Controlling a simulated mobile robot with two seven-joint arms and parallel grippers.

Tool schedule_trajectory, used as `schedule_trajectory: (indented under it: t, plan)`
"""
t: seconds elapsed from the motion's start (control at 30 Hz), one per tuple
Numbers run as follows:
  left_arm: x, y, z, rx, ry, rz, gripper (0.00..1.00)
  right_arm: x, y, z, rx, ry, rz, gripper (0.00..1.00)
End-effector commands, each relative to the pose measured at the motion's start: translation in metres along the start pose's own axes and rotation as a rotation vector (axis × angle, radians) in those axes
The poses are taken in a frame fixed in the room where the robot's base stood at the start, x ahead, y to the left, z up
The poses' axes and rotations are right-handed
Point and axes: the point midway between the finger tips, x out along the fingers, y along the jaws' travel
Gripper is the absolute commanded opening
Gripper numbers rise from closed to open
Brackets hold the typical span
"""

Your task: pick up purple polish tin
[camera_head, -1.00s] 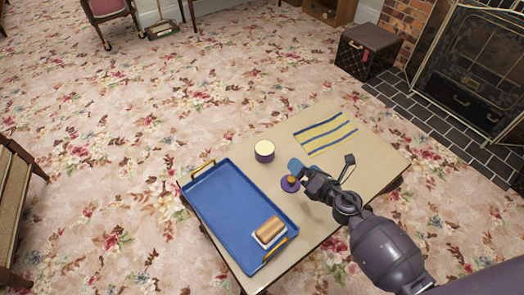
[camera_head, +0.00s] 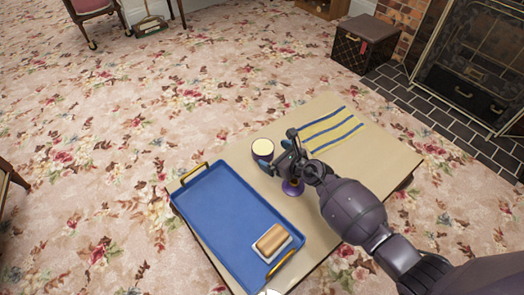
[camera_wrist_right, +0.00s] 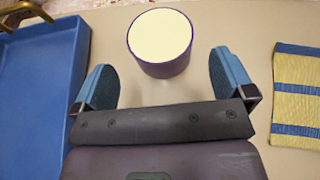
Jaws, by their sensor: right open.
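The purple polish tin (camera_head: 263,151), round with a cream top, stands upright on the low table (camera_head: 330,178) beyond the blue tray's right side. My right gripper (camera_head: 276,163) is open and empty, close to the tin on its near side. In the right wrist view the tin (camera_wrist_right: 160,45) is ahead of the gap between the blue-padded fingers of the right gripper (camera_wrist_right: 163,78), roughly centred. Nothing is between the fingers. My left gripper is not in view.
A yellow and blue striped cloth (camera_head: 331,130) lies to the right of the tin.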

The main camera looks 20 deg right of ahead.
Motion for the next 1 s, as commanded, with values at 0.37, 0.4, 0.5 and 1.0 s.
schedule_trajectory:
  t: [0.37,0.4,0.5,1.0]
  plan:
    - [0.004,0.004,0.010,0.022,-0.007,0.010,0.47,0.032,0.001,-0.004,0.006,0.004,0.001,1.00]
    - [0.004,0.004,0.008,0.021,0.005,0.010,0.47,0.037,0.000,-0.003,0.006,0.003,0.001,1.00]
    - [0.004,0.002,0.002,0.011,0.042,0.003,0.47,0.047,0.001,-0.003,0.005,0.004,0.002,1.00]
    - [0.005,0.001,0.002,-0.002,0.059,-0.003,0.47,0.055,-0.001,0.004,0.001,-0.002,0.000,0.85]
